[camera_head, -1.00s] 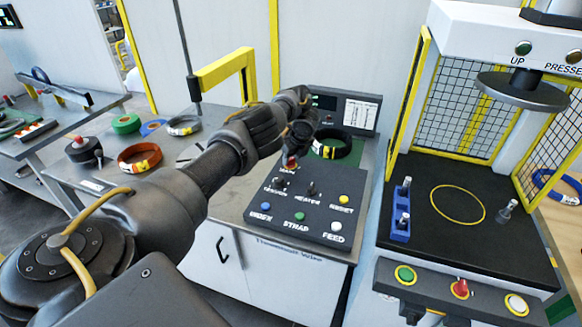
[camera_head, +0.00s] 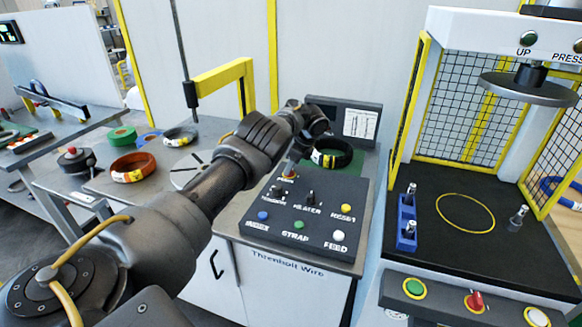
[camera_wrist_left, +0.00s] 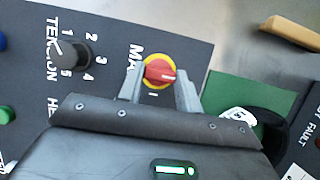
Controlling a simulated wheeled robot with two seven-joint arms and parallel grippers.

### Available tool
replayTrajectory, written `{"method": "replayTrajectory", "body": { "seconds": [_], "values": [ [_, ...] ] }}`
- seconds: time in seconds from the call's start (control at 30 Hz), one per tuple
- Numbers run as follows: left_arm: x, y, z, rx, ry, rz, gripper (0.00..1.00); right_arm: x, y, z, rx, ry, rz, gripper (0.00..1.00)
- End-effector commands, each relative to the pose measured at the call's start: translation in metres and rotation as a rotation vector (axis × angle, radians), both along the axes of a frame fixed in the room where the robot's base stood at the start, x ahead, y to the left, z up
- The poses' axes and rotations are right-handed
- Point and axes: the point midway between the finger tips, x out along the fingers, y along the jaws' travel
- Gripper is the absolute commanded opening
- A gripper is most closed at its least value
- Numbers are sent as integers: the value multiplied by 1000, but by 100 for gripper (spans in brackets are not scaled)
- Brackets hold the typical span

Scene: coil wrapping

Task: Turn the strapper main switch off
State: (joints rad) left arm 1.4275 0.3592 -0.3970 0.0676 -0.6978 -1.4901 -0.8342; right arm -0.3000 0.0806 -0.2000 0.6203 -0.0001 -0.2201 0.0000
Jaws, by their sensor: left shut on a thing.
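The strapper main switch is a red rotary knob (camera_wrist_left: 160,72) on a yellow ring. It sits on the dark control panel (camera_head: 327,217), beside a partly hidden "MA…" label. A white mark on the knob points right in the left wrist view, and an "I" mark shows below the ring. My left gripper (camera_head: 291,171) is at the switch near the panel's back edge. In the left wrist view its fingers (camera_wrist_left: 159,84) stand on both sides of the knob, shut on it. My right gripper is not in view.
The panel also carries the tension knob (camera_wrist_left: 72,54), the heater knob (camera_head: 310,198) and several push buttons. A dark coil (camera_head: 332,153) lies behind it on a green mat. An orange coil (camera_head: 132,167) lies left. A press with a yellow-framed cage (camera_head: 465,120) stands right.

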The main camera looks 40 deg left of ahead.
Motion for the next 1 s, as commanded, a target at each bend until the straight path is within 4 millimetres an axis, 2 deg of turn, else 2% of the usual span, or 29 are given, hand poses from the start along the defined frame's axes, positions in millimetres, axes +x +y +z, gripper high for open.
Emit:
{"method": "replayTrajectory", "body": {
  "seconds": [0.4, 0.43, 0.57, 0.6, 0.87, 1.0],
  "values": [
    [0, 2, 2, 3, -2, 11, 12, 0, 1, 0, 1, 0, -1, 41],
    [0, 2, 2, 3, -2, 11, 37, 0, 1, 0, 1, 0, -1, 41],
    [0, 1, 1, 3, -2, 10, 54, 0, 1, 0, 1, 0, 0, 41],
    [0, 1, 1, 3, -2, 9, 56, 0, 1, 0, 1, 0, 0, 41],
    [0, 1, 1, 2, -2, 8, 56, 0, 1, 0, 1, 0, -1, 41],
    [2, -4, 12, 1, -3, 7, 56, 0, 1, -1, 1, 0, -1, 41]
  ]
}}
